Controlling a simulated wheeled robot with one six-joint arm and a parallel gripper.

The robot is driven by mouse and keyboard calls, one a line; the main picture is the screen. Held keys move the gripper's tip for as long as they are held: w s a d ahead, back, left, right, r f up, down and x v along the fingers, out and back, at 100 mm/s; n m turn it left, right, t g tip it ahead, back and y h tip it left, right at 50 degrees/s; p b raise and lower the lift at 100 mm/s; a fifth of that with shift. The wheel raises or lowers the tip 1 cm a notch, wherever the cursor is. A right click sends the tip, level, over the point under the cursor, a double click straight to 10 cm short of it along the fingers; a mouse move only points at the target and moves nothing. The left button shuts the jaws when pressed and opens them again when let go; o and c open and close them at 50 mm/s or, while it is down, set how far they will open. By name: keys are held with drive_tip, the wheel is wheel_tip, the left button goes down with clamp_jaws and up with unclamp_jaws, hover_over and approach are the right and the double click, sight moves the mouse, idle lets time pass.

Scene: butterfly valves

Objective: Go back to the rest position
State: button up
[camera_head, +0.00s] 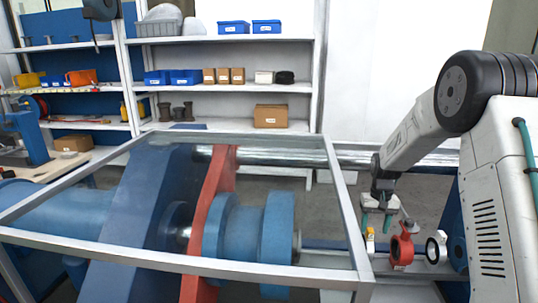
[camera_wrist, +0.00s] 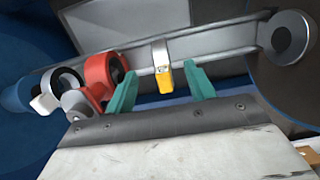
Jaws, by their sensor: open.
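My gripper (camera_head: 377,222) hangs from my arm at the right in the head view, just above a row of butterfly valves. In the wrist view my gripper (camera_wrist: 162,92) is open, its two green fingers apart. A valve handle with a yellow tip (camera_wrist: 164,75) shows between the fingers, and I see no contact. The same yellow handle (camera_head: 370,238) shows by the fingers in the head view. A red valve (camera_head: 402,248) is right of it, also seen in the wrist view (camera_wrist: 104,72). A white-and-black valve (camera_head: 436,246) is further right.
A large blue machine (camera_head: 125,215) under a framed clear cover (camera_head: 180,265) stands left of my gripper. A metal rail (camera_wrist: 215,38) runs along the valves. Shelves (camera_head: 225,87) with blue bins and boxes stand at the back. Some open floor (camera_head: 330,205) lies behind the machine.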

drive_tip(key=s+a+r, duration=0.4)
drive_tip(key=s+r, duration=0.3)
drive_tip(key=s, duration=0.6)
drive_tip(key=s+a+r+n+t, duration=0.1)
drive_tip(key=s+a+r, duration=0.4)
drive_tip(key=s, duration=0.9)
drive_tip(key=s+a+r+n+t, duration=0.1)
drive_tip(key=s+a+r, duration=0.3)
drive_tip(key=s+r, duration=0.6)
drive_tip(key=shift+s+a+r, duration=0.15)
drive_tip(key=shift+s+a, duration=0.2)
drive_tip(key=shift+s, duration=1.45)
